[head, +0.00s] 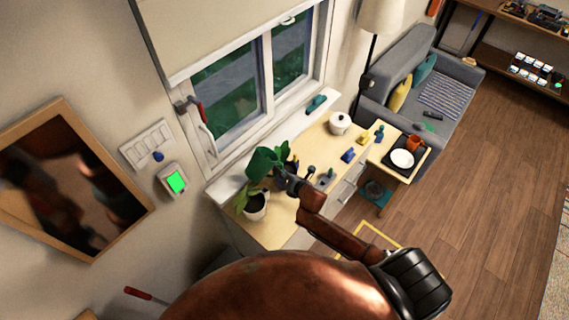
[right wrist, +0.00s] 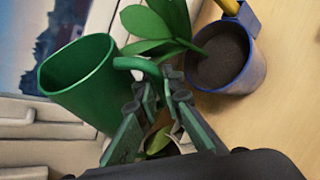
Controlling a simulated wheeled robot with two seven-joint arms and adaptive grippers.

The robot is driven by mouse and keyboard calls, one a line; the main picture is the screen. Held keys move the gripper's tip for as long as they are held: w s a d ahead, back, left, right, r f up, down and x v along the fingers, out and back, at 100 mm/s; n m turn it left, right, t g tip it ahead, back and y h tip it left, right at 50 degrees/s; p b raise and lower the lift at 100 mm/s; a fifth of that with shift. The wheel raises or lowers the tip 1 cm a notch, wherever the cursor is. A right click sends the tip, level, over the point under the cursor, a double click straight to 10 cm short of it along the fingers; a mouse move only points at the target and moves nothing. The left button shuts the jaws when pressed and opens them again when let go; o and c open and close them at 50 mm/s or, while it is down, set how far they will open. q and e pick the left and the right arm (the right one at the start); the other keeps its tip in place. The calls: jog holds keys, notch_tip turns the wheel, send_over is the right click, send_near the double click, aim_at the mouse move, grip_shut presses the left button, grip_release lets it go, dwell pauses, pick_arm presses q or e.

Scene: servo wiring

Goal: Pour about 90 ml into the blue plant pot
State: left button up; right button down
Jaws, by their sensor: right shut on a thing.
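My right gripper (head: 283,179) is shut on the curved handle of a green watering can (head: 262,163). In the right wrist view the fingers (right wrist: 158,88) close on the handle, and the can (right wrist: 80,85) shows its wide open top; I cannot see water in it. The blue plant pot (right wrist: 225,72) holds dark soil and a plant with broad green leaves. It stands on the wooden top to the right of the can and fingers, apart from them. In the head view the pot is mostly hidden by the gripper and leaves. My left gripper is not in view.
A white pot with a plant (head: 256,207) stands at the near end of the wooden counter (head: 275,232). The window (head: 240,95) and its sill (head: 285,140) run along the back. A white lidded pot (head: 340,122) and small blue and yellow items stand farther along.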

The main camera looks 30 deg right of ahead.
aim_at(265, 167)
jog(key=shift+w+a+r+n+h+p, duration=0.1)
jog(key=shift+a+r+n+h+p, duration=0.15)
jog(key=shift+r+p, duration=0.35)
jog(key=shift+a+r+n+h+p, duration=0.1)
jog(key=shift+r+n+h+p, duration=0.25)
jog(key=shift+r+p, duration=0.2)
jog(key=shift+a+f+n+h, duration=0.15)
jog(key=shift+a+n+h, duration=0.1)
jog(key=shift+n+h, duration=0.25)
jog(key=shift+a+r+n+h+p, duration=0.25)
jog(key=shift+r+n+h+p, duration=0.25)
jog(key=shift+r+p, duration=0.55)
jog(key=shift+a+n+t+h+p, duration=0.35)
jog(key=shift+n+h, duration=0.25)
jog(key=shift+h, duration=0.3)
jog(key=shift+a, duration=0.15)
